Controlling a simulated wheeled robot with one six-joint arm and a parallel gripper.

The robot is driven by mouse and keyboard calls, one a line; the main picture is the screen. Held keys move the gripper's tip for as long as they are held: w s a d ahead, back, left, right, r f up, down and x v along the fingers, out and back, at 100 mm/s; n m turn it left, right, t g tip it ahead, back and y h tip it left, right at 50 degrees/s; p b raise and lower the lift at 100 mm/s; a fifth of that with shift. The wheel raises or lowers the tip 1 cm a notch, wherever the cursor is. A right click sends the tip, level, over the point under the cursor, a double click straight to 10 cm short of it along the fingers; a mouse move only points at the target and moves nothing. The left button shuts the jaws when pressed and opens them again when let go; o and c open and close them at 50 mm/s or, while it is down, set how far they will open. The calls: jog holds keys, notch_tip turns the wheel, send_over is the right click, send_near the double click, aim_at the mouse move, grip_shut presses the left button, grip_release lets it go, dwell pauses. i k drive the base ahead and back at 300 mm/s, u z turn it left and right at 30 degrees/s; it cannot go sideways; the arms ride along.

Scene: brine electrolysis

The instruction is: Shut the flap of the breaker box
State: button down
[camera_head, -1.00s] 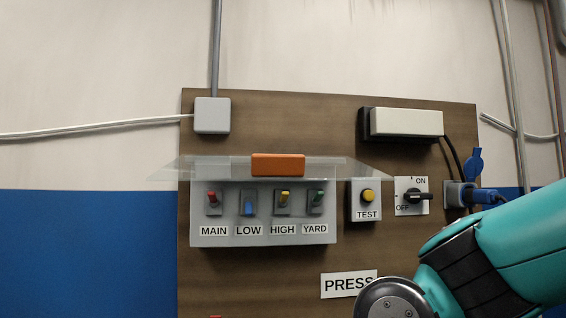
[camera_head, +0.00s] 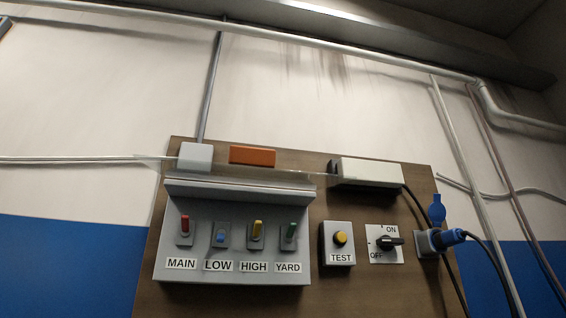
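The grey breaker box (camera_head: 235,205) is on the brown wall board, with a row of switches labelled MAIN, LOW, HIGH and YARD. Its clear flap (camera_head: 290,174) is raised and sticks out above the switches, seen nearly edge-on. The orange handle (camera_head: 252,155) is on the flap and shows above the box's top edge. The red, yellow and green levers point up; the blue LOW lever (camera_head: 221,238) sits lower. The switch fronts are uncovered. My gripper is not in view.
Right of the box are a TEST box with a yellow button (camera_head: 340,238), an ON/OFF rotary switch (camera_head: 385,243) and a blue plug (camera_head: 450,238) with a dark cable. A pale box (camera_head: 371,173) is above them. Nothing shows in front of the breaker box.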

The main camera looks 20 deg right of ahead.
aim_at(238, 156)
jog(key=z, duration=1.75)
jog(key=k, duration=0.95)
jog(key=u, duration=1.9)
